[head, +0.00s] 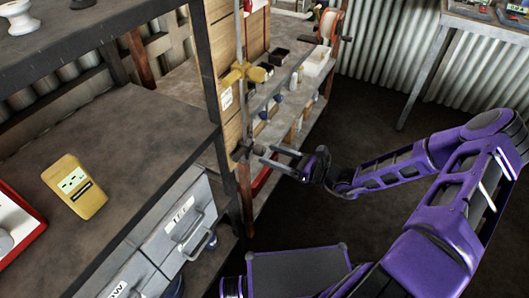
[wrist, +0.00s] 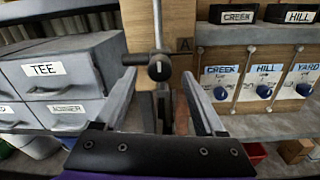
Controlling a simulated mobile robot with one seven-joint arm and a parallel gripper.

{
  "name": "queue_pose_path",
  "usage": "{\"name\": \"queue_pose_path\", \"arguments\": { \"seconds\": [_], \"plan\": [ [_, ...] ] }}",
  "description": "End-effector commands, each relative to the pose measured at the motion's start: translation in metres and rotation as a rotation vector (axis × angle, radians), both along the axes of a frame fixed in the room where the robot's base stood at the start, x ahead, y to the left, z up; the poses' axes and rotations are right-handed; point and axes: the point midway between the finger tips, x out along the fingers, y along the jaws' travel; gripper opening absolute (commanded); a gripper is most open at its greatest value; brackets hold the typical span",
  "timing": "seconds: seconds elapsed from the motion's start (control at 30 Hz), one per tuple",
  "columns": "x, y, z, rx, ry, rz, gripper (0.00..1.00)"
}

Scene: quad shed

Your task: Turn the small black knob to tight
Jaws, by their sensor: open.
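The small black knob (wrist: 159,69) is round with a pale mark and sits on the end of a metal fitting, at the foot of an upright rod. In the head view the knob (head: 241,153) is small at the board's lower edge. My gripper (head: 264,156) is open, and its fingers point toward the knob. In the wrist view my gripper (wrist: 158,88) has one finger on each side of the knob, which appears between them. I cannot tell whether either finger touches it.
Blue knobs (wrist: 264,92) labelled CREEK, HILL and YARD are on a panel to the right. Grey drawers (wrist: 75,76), one labelled TEE, stand at left. A yellow fitting (head: 245,74) sits higher on the board. A yellow device (head: 75,187) lies on the bench.

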Motion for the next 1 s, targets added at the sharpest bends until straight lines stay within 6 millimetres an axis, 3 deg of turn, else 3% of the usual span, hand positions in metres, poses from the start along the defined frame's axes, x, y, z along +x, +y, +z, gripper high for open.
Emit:
{"name": "queue_pose_path", "arguments": {
  "seconds": [0.2, 0.57, 0.9, 1.0],
  "plan": [
    [0.013, 0.022, 0.0, 0.0, 0.0, 0.001, 0.72],
    [0.016, 0.026, 0.0, 0.0, 0.0, 0.0, 0.72],
    [0.016, 0.026, 0.0, 0.0, 0.0, 0.0, 0.12],
    [0.016, 0.026, 0.0, 0.0, 0.0, 0.0, 0.0]
  ]
}}
